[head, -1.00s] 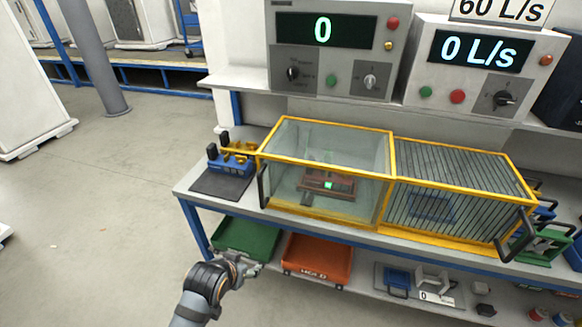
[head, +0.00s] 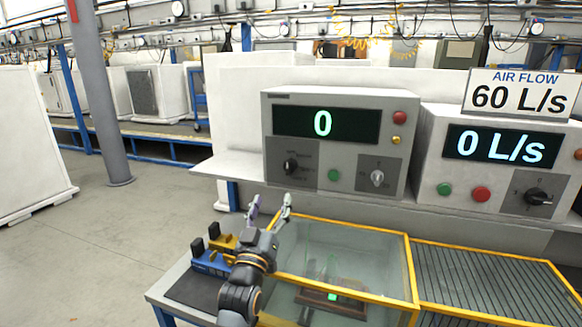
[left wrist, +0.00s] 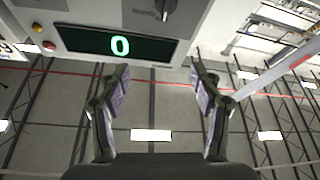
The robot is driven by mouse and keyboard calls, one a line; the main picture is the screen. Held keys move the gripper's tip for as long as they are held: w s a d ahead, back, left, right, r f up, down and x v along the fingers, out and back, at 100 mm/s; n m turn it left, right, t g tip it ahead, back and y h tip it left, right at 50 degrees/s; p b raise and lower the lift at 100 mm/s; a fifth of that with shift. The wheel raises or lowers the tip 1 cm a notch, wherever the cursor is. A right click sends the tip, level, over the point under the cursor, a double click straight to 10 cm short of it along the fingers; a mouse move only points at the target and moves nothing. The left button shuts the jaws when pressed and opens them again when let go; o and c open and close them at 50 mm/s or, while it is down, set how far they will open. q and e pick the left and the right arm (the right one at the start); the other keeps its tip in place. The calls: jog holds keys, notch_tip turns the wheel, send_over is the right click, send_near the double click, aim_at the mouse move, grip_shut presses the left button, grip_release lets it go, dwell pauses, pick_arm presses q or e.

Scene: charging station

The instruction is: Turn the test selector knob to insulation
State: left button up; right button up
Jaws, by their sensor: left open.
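The grey tester (head: 335,140) stands on the upper shelf with its green display reading 0. Its left black knob (head: 290,166), with small labels around it that I cannot read, sits below the display at the left. This knob also shows at the top edge of the left wrist view (left wrist: 167,8), partly cut off. A second, pale knob (head: 377,178) is on the tester's right side. My left gripper (head: 270,206) is open and empty, below and in front of the left knob, apart from it. Its spread fingers show in the left wrist view (left wrist: 160,75).
A yellow-framed clear box (head: 340,248) stands below the shelf, right of my left arm. A blue and yellow fixture (head: 212,262) is at the left. The air flow unit (head: 500,165) stands right of the tester. The front of the tester is clear.

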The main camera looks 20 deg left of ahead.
pick_arm(q)
jog(key=w, duration=0.2)
jog(key=b, duration=0.2)
send_near(288, 172)
jog(key=x, duration=0.4)
jog(key=shift+w, duration=0.3)
jog(key=x, duration=0.4)
jog(key=shift+w+r, duration=0.15)
jog(key=shift+r, duration=0.05)
jog(key=shift+w+r, duration=0.2)
jog(key=shift+w, duration=0.3)
pick_arm(e)
jog(key=shift+g, duration=0.3)
jog(key=s, duration=0.1)
jog(key=s+f, duration=0.2)
jog(key=s, duration=0.1)
jog(key=shift+f, duration=0.25)
